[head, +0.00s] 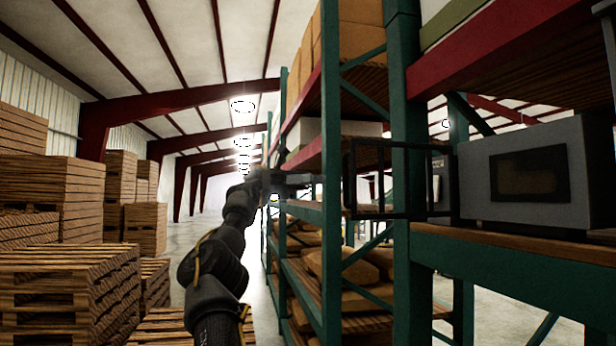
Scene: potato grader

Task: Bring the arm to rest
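My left arm rises from the bottom of the head view, and its gripper (308,180) is raised in front of the green rack, pointing right. The gripper is small and dark here, so I cannot tell whether its fingers are apart, and I see nothing held in it. My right gripper is not in view.
A grey microwave-like box (546,172) stands on the rack shelf (520,240) at right. A dark open frame, perhaps its door (381,214), juts left towards my gripper. Green rack posts (408,90) stand close. Wooden pallets (70,295) and crates (50,182) fill the left.

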